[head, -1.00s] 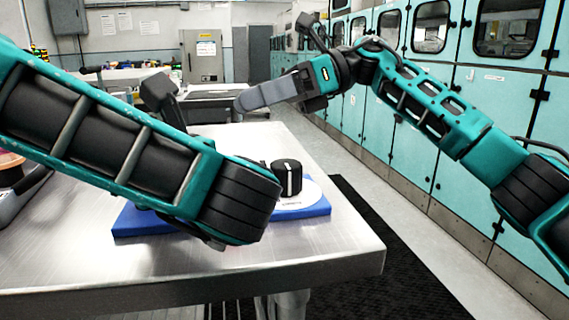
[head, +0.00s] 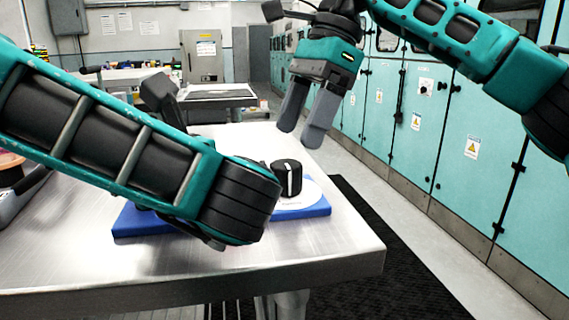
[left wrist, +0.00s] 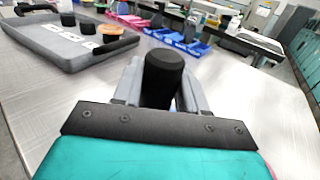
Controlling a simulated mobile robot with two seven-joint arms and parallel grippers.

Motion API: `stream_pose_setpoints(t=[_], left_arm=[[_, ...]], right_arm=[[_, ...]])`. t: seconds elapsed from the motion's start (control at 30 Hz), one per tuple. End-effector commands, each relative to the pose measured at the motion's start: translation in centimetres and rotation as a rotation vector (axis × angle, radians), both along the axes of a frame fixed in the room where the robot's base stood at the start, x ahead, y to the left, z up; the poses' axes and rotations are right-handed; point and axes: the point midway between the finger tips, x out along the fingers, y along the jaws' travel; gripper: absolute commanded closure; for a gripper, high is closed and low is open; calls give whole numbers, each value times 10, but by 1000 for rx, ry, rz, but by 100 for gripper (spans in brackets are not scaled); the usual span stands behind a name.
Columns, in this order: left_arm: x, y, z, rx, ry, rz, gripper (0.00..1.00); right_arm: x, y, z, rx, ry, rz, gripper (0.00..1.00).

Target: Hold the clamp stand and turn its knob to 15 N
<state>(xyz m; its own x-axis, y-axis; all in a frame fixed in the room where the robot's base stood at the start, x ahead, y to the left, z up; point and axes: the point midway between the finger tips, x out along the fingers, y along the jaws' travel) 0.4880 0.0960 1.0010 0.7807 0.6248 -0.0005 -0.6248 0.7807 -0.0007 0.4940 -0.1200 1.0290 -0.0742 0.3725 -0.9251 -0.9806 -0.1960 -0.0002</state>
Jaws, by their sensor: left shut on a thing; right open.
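The clamp stand's blue base (head: 318,209) lies on the steel table, partly hidden behind my left arm. Its black knob (head: 287,178) with a white line stands upright on a white dial (head: 306,196); the dial's marks are too small to read. My left gripper (left wrist: 162,88) is shut on a black upright post (left wrist: 163,75) in the left wrist view; in the head view my left arm hides that grip. My right gripper (head: 303,132) is open and empty, fingers pointing down, above and apart from the knob.
The steel table (head: 335,245) is bare at its right and front edge. A grey tray (left wrist: 60,42) with small items and several blue bins (left wrist: 185,42) show in the left wrist view. Teal cabinets (head: 480,140) stand along the right.

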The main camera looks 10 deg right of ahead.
Motion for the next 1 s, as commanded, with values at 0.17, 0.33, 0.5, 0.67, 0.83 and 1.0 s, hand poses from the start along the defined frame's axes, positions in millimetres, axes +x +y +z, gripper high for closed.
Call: stream_pose_setpoints(t=[0.17,0.33,0.5,0.67,0.83,1.0], left_arm=[[0,0,0,0,-1,0,100],[0,0,0,0,-1,0,100],[0,0,0,0,-1,0,100],[0,0,0,0,-1,0,100],[0,0,0,0,-1,0,100],[0,0,0,0,-1,0,100]], right_arm=[[-3,13,-34,0,3,1,26],[-5,22,-54,2,2,-1,26],[-5,26,-62,3,1,-1,26],[-5,26,-63,4,0,-1,26],[-5,26,-63,3,1,-1,33],[-5,26,-63,4,1,-1,49]])
